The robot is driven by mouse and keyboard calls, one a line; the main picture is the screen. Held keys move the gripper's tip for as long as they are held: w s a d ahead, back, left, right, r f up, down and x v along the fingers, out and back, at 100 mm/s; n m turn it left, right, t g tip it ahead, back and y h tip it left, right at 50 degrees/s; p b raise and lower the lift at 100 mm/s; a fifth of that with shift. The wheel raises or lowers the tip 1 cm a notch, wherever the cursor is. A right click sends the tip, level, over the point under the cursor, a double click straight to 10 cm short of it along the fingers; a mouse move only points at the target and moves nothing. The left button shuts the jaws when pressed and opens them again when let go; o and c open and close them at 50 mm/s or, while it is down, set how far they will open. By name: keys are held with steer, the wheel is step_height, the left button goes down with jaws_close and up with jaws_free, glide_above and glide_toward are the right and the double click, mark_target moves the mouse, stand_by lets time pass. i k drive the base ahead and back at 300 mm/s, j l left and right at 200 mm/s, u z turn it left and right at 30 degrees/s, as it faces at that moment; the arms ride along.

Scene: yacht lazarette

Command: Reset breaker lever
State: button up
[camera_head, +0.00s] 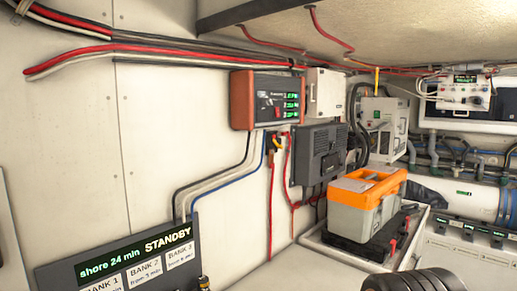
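No breaker lever can be clearly made out. A dark panel (130,262) at the lower left shows "shore 24 min STANDBY" in lit text, with labels BANK 1, BANK 2 and BANK 3 below; its lower part is cut off by the picture edge. A small dark piece with a yellowish band (204,283) shows at its right edge, too cropped to identify. An orange-sided unit (241,100) on the wall has green readouts and a small red switch (277,112); its position cannot be read. My gripper is not in view.
A dark grey box (318,155) and a white box (325,93) hang behind. A dark ribbed object (415,281) sits at bottom right. Cables run along the left wall.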

mark_target(280, 146)
steer(key=i+l, duration=0.15)
steer(key=l, duration=0.25)
steer(key=i+l, duration=0.15)
steer(key=l, duration=0.2)
steer(key=i+l+z, duration=0.1)
steer(key=l, duration=0.3)
steer(key=i+l, duration=0.4)
steer(key=l, duration=0.35)
